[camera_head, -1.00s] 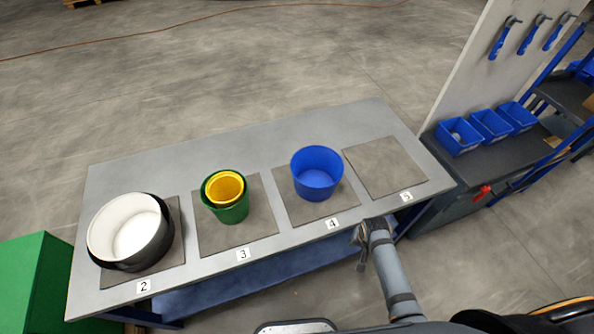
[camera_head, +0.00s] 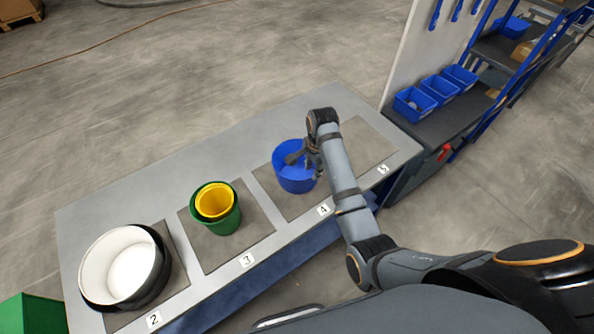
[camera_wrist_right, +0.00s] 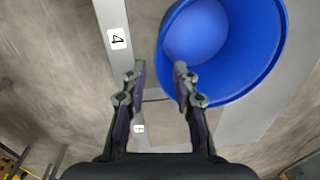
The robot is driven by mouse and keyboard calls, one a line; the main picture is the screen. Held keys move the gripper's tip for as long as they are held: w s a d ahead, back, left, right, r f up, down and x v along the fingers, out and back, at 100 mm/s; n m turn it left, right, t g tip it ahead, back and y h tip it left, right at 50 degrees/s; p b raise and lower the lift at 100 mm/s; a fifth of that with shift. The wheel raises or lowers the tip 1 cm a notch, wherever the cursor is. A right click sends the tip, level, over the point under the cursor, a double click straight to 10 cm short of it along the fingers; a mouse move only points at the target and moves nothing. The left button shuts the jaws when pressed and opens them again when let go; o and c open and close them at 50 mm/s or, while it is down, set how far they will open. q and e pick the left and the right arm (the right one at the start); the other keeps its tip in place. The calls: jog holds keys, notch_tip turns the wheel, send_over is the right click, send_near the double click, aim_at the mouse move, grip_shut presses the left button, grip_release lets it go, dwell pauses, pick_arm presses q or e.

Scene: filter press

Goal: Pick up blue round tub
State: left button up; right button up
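The blue round tub (camera_head: 295,184) stands upright and open on the mat marked 4, near the right part of the table. My right gripper (camera_head: 297,158) is at the tub's upper right rim, with its fingers partly over the opening. My left gripper is not in view.
A yellow tub (camera_head: 214,201) sits inside a green tub (camera_head: 228,221) on mat 3. A white tub (camera_head: 128,268) sits in a black one (camera_head: 160,283) on mat 2. Mat 5 (camera_head: 362,145) looks empty, partly behind my arm. Blue bins (camera_head: 438,90) stand on the bench at right.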

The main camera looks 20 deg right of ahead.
aim_at(311, 184)
jog(key=f, duration=0.3)
jog(key=shift+w+f, duration=0.2)
jog(key=shift+f, duration=0.15)
jog(key=shift+d+f+p, duration=0.15)
jog(key=shift+f+p, duration=0.1)
jog(key=shift+p, duration=0.1)
jog(key=f, duration=0.3)
jog(key=f+p, duration=0.1)
jog(key=f, duration=0.1)
jog(key=shift+w, duration=0.35)
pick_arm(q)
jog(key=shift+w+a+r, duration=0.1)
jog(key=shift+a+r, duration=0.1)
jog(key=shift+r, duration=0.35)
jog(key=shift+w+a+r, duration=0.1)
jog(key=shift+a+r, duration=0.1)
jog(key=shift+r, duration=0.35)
pick_arm(e)
jog(key=shift+r, duration=0.1)
grip_shut()
